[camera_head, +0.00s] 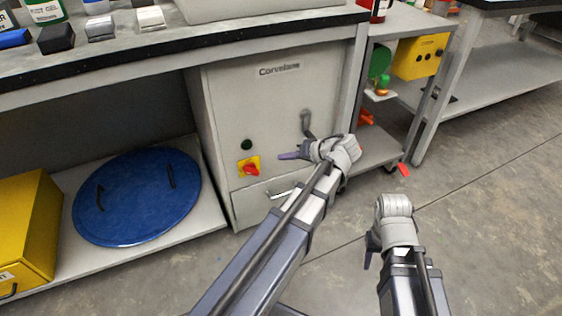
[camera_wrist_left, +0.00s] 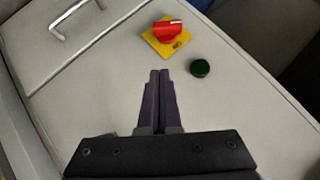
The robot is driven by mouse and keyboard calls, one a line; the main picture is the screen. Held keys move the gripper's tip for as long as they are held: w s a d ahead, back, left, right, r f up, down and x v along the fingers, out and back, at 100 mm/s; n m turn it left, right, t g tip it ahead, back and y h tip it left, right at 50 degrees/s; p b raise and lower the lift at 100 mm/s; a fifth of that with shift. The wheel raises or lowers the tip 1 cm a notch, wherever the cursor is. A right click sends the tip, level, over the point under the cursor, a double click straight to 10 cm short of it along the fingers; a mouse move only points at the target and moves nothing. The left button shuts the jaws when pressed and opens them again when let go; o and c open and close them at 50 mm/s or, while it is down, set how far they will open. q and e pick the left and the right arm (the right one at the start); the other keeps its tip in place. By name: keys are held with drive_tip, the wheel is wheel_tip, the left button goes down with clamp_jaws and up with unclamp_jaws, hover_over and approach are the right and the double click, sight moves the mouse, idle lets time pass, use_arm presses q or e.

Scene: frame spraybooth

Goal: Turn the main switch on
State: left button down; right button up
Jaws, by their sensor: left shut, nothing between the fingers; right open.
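The main switch (camera_head: 249,166) is a red rotary knob on a yellow plate, low on the front of a grey cabinet (camera_head: 275,100). In the left wrist view the red knob (camera_wrist_left: 167,29) lies ahead of the fingertips, with a white mark on its handle. My left gripper (camera_head: 285,156) is shut and empty, in front of the cabinet and to the right of the switch; the fingertips (camera_wrist_left: 159,75) appear apart from the knob. My right gripper (camera_head: 370,250) is low at the right, away from the cabinet, and is open; its fingers are partly hidden.
A dark green button (camera_head: 246,144) sits just above the switch. A drawer handle (camera_head: 281,193) is below, and a grey lever handle (camera_head: 307,123) is to the upper right. A blue round lid (camera_head: 137,197) and a yellow box (camera_head: 28,230) lie on the left shelf.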

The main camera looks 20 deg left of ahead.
use_arm(q)
drive_tip(key=b, duration=0.4)
approach(256, 169)
drive_tip(key=w+a, duration=0.2)
drive_tip(key=a, duration=0.1)
drive_tip(key=shift+s+a+f+b, duration=0.2)
drive_tip(key=shift+a+f+b, duration=0.1)
drive_tip(key=shift+f+b, duration=0.25)
drive_tip(key=shift+s+a+f+b, duration=0.2)
drive_tip(key=shift+a+f+b, duration=0.15)
drive_tip(key=shift+f, duration=0.2)
drive_tip(key=shift+s+a+f+b, duration=0.25)
drive_tip(key=shift+a+f+b, duration=0.05)
drive_tip(key=shift+f+b, duration=0.25)
drive_tip(key=shift+w+d+f+b, duration=0.15)
drive_tip(key=shift+f+b, duration=0.35)
drive_tip(key=shift+b, duration=0.1)
drive_tip(key=shift+f+b, duration=1.25)
drive_tip(key=shift+r, duration=0.1)
idle(0.6)
